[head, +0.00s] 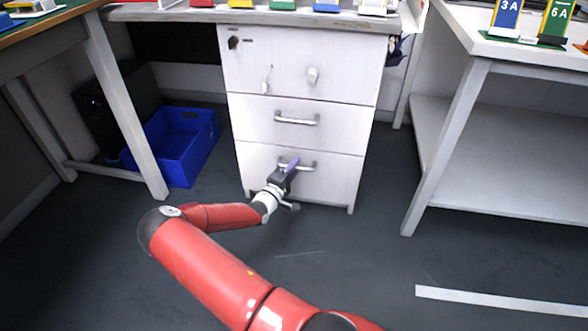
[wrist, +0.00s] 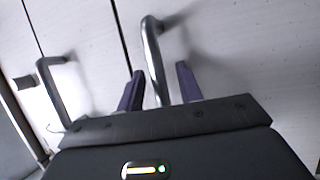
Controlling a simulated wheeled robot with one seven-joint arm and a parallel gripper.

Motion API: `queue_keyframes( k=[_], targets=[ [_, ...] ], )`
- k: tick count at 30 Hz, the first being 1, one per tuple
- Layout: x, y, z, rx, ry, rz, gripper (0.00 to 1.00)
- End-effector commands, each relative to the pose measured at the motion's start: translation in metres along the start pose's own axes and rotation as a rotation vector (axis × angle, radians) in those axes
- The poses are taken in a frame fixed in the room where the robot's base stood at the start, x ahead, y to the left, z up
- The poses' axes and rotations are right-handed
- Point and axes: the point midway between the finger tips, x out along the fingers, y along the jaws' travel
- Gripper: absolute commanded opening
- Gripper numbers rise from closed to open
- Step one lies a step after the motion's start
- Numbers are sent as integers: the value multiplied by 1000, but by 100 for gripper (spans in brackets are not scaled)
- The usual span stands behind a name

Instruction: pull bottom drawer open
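The bottom drawer (head: 333,181) is the lowest front of a white cabinet and looks flush with it. Its metal bar handle (head: 308,166) is partly hidden behind my gripper (head: 288,164) in the head view. In the wrist view, the same handle (wrist: 153,62) stands between the two dark purple fingers of my gripper (wrist: 160,87). The fingers are apart, with visible gaps beside the bar, so the gripper is open around it. I cannot tell whether either finger touches the bar.
The middle drawer handle (head: 297,120) is above, and it also shows in the wrist view (wrist: 62,92). A blue crate (head: 181,145) stands on the floor left of the cabinet. A white table (head: 450,150) stands to the right. The floor before the cabinet is clear.

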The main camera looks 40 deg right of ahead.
Motion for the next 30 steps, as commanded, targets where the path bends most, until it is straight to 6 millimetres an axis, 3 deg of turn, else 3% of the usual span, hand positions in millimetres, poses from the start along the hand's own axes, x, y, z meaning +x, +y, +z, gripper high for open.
queue_keyframes(
  k=[8, 17, 30],
  targets=[
    [2, 0, 0, 0, 0, -1, 36],
    [2, 0, 0, 0, 0, -1, 0],
    [-6, 3, 3, -1, 0, -1, 0]
  ],
)
